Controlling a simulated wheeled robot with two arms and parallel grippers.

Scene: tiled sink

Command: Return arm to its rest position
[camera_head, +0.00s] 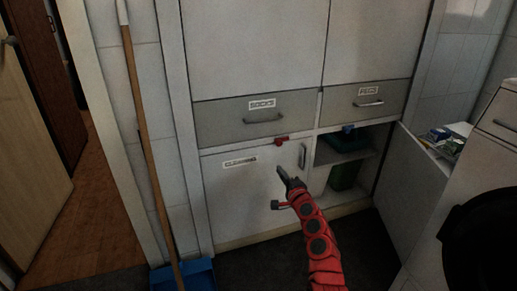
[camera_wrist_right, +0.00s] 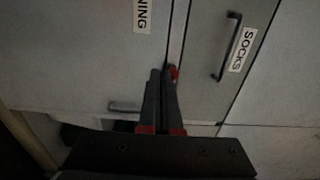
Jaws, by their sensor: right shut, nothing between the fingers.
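My right arm (camera_head: 318,240) is red and reaches up from the bottom of the head view. My right gripper (camera_head: 282,174) is in front of the white lower left cabinet door (camera_head: 235,195). In the right wrist view the gripper's two dark fingers (camera_wrist_right: 161,75) are together and hold nothing. That door looks closed, with a handle (camera_head: 302,156) near its right edge. I cannot tell whether the fingertips touch the door. My left gripper is not in view.
The lower right cabinet door (camera_head: 408,180) stands open, with a green container (camera_head: 343,176) inside. Two grey drawers (camera_head: 262,118) above are shut. A broom handle (camera_head: 140,110) and blue dustpan (camera_head: 185,276) stand at left. A black round object (camera_head: 482,240) is at right.

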